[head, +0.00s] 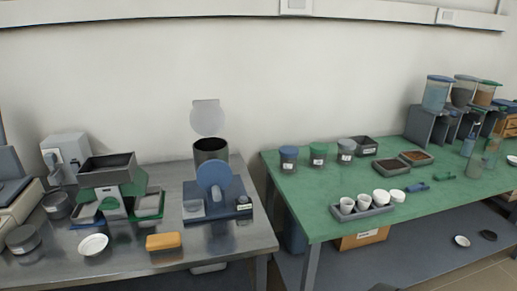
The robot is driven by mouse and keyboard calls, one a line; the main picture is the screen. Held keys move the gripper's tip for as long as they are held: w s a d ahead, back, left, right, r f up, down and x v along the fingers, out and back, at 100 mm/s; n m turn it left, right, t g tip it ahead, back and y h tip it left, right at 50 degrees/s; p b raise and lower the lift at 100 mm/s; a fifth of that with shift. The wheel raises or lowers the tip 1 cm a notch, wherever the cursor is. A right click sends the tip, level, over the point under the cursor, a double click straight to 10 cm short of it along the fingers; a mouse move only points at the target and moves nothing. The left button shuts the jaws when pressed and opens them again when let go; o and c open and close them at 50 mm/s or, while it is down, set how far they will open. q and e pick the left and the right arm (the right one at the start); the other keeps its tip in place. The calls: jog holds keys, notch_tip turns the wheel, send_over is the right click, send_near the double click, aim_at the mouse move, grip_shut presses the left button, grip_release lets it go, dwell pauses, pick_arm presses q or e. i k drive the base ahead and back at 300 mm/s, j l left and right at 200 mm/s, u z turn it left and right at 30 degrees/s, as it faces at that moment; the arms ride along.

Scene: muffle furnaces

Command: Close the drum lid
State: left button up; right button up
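A dark cylindrical drum (211,153) stands at the back of the metal table, near the wall. Its pale round lid (207,117) stands open, upright above the back of the drum's rim. A machine with a blue disc (214,174) on a dark blue base (226,212) stands in front of the drum and hides its lower part. Neither of my grippers shows in the head view.
The metal table (180,184) also holds a green-and-grey machine (109,190), a white dish (93,244) and an orange block (163,241). A gap separates it from the green table (300,209), which carries jars, trays and cups. The drum's right side is clear.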

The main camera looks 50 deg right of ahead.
aim_at(207, 118)
jog(key=k+l+z, duration=0.1)
jog(key=z, duration=1.05)
jog(key=i+l+z, duration=0.1)
jog(key=l, duration=0.25)
jog(key=i+l+z, duration=0.15)
jog(key=i+l, duration=0.15)
